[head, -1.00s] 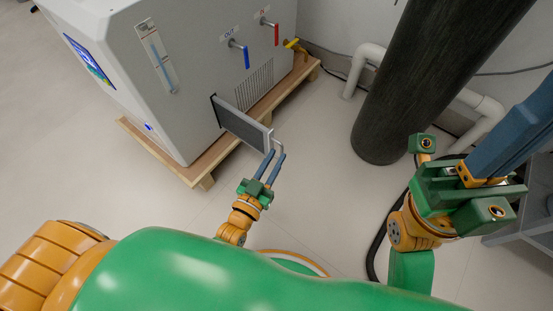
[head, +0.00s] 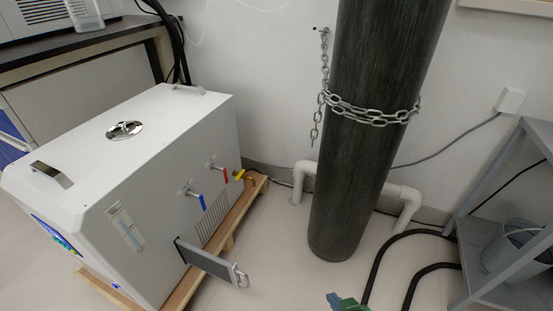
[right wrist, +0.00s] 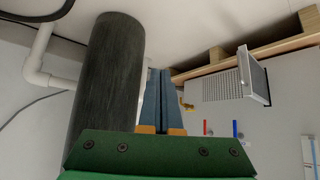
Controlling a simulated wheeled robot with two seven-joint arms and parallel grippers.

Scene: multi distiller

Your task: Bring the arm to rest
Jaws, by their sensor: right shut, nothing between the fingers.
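My right gripper (head: 335,299) just enters the bottom edge of the head view; only a small green and blue part shows. In the right wrist view its two blue fingers (right wrist: 160,102) are together, with nothing between them. They point toward the floor between the dark cylinder and the white machine, clear of both as far as I can tell. My left gripper is in neither current view.
The white machine (head: 134,157) stands on a wooden pallet, its grey panel (head: 208,262) sticking out. A chained dark cylinder (head: 357,165) stands by the wall near white pipes (head: 305,170). A grey shelf (head: 535,135) is at the right. Black hoses (head: 385,256) cross the floor.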

